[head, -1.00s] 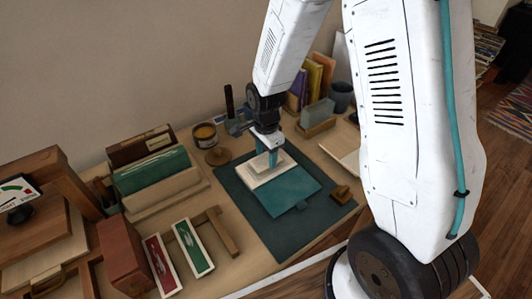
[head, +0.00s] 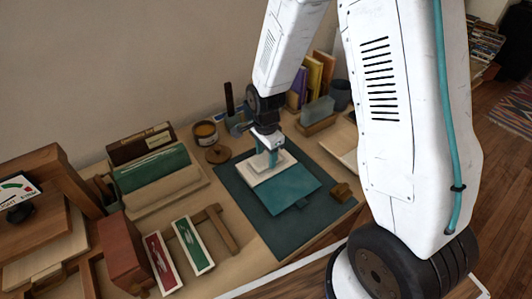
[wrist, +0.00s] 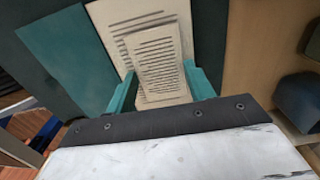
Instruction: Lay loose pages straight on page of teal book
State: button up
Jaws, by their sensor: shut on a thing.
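The teal book (head: 292,190) lies open on a dark mat, its teal cover toward the front and right and its pale printed page (wrist: 113,18) behind. The loose pages (wrist: 156,62) are a small cream stack with printed lines, over that page in the wrist view. Their edges run roughly along the page's, with a slight turn that I cannot judge well. My gripper (wrist: 162,88) points down with its teal fingers on either side of the stack, shut on it. I cannot tell whether the stack touches the page. In the head view my gripper (head: 269,157) partly hides the pages.
The dark mat (head: 262,227) has free room around the book. A round tin (head: 205,133) stands behind left.

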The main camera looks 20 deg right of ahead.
jog(key=shift+f, duration=0.4)
dwell(0.4)
jog(key=o, duration=1)
jog(key=shift+o, duration=0.2)
jog(key=shift+r, duration=3.5)
